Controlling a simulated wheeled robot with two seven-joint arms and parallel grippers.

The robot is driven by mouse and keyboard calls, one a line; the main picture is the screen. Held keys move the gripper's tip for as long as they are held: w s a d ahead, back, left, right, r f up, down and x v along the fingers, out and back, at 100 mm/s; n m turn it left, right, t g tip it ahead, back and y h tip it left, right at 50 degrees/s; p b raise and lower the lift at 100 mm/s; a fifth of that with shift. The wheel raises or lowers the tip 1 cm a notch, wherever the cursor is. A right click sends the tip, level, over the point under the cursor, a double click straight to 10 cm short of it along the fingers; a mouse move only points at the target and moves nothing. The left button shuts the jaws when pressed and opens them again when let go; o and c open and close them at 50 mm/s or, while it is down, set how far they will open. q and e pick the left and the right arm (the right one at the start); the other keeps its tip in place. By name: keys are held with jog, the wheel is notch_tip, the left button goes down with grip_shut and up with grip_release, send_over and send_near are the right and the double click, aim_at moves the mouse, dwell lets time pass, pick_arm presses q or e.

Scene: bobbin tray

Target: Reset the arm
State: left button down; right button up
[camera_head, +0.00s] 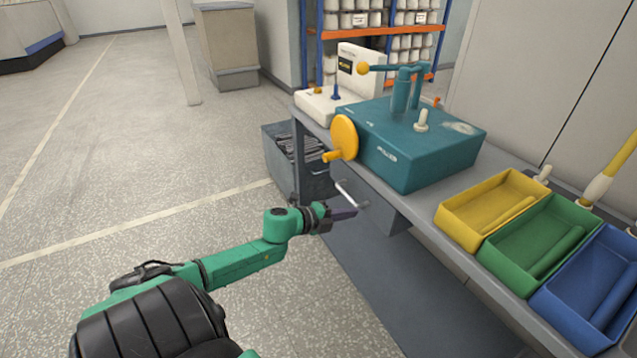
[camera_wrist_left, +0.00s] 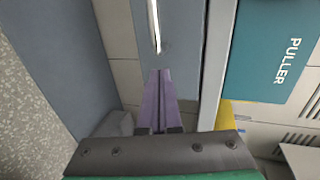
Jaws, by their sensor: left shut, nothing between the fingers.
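My left gripper (camera_head: 350,211) is shut and empty, held out level in front of the workbench at the end of my green arm. Its purple-grey fingers (camera_wrist_left: 158,98) lie together in the left wrist view. A silver bar handle (camera_head: 350,192) is right by the fingertips in the head view; a bright bar (camera_wrist_left: 154,26) shows just ahead of them in the left wrist view. I cannot tell whether they touch. My right gripper is not in view.
A teal machine (camera_head: 405,150) with a yellow handwheel (camera_head: 345,138) stands on the grey bench. To its right are yellow (camera_head: 463,236), green (camera_head: 497,262) and blue (camera_head: 560,308) trays. A grey bin (camera_head: 285,172) stands behind the gripper. Floor at left is clear.

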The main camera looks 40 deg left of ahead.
pick_arm(q)
jog(key=p+v, duration=0.2)
jog(key=v, duration=0.6)
jog(key=s+a+f+n+g+y+p, duration=0.2)
jog(key=s+a+f+n+y+p, duration=0.25)
jog(key=f, duration=0.45)
jog(key=s+a+f+n+g+y+p, duration=0.1)
jog(key=s+a+f+n+g, duration=0.15)
jog(key=s+f+n, duration=0.55)
jog(key=s+d+f+n+g+p, duration=0.2)
jog(key=s+d+f+n+g, duration=0.1)
jog(key=s+d+f, duration=0.6)
jog(key=s+d+f+n+g+h+p, duration=0.1)
jog(key=s+d+f+g, duration=0.4)
jog(key=s, duration=0.8)
jog(key=d+f+n+p, duration=0.1)
jog(key=d+f+n, duration=0.1)
jog(key=d+f, duration=0.1)
jog(key=shift+d+f, duration=0.4)
jog(key=shift+d, duration=0.5)
jog(key=shift+w+n+g, duration=0.1)
jog(key=shift+n+g, duration=0.15)
